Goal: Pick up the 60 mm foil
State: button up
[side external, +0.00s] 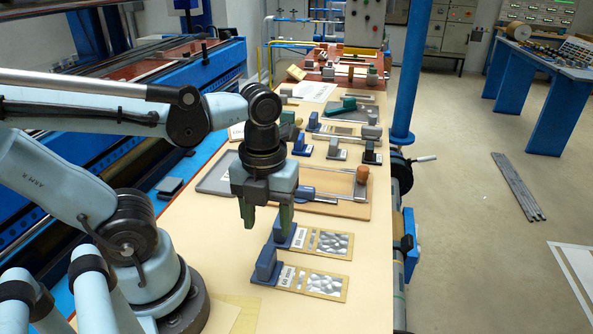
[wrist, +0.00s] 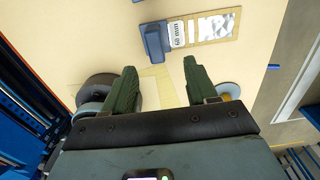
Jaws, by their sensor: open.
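The 60 mm foil (side external: 322,284) lies flat near the front of the bench in the side view. It is a silvery crinkled strip in a tan frame, with a blue upright grip block at its left end. In the wrist view the foil (wrist: 214,26) lies above the fingertips, and its white label reads 60 mm. My gripper (side external: 267,226) hangs above the bench with green fingers apart and nothing between them. In the wrist view the gripper (wrist: 161,68) is also open and empty, clear of the foil.
A similar foil (side external: 330,242) with a blue block lies just behind. Farther back are a wooden board (side external: 330,190) with a rod and several small blue and black blocks. Yellowish sheets (side external: 238,312) lie at the front. A blue machine lines the left side.

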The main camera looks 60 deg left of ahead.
aim_at(266, 254)
jog(key=shift+f, duration=2.65)
jog(key=shift+s+a+f, duration=0.15)
jog(key=shift+f, duration=0.7)
jog(key=shift+s+a+f, duration=0.1)
jog(key=shift+s+f, duration=0.05)
jog(key=shift+f, duration=1.7)
jog(key=c, duration=1.1)
jog(key=shift+o, duration=0.2)
jog(key=shift+r, duration=0.2)
